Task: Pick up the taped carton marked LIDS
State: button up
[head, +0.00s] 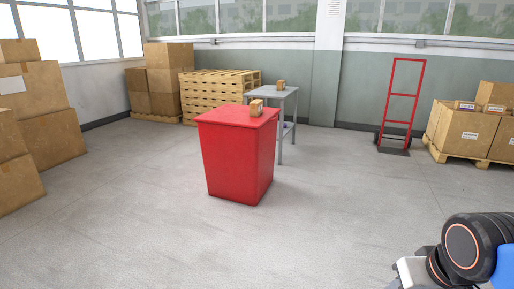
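A small brown carton (256,107) with a pale label stands on top of the red bin (225,160) in the middle of the head view. Its label is too small to read. Another small brown carton (281,85) sits on the grey table (285,93) behind the bin. I cannot tell which carton is marked LIDS. Part of my arm shows at the lower right, well apart from both cartons. My gripper is not in view.
Large cartons (40,95) are stacked along the left. Wooden pallets (225,86) are piled at the back. A red hand truck (403,100) and a loaded pallet (447,153) stand at the right. The floor (130,220) around the bin is clear.

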aim_at(256, 107)
jog(key=i+j+u, duration=0.25)
jog(key=i, duration=0.75)
jog(key=i+u, duration=0.25)
jog(key=i, duration=0.75)
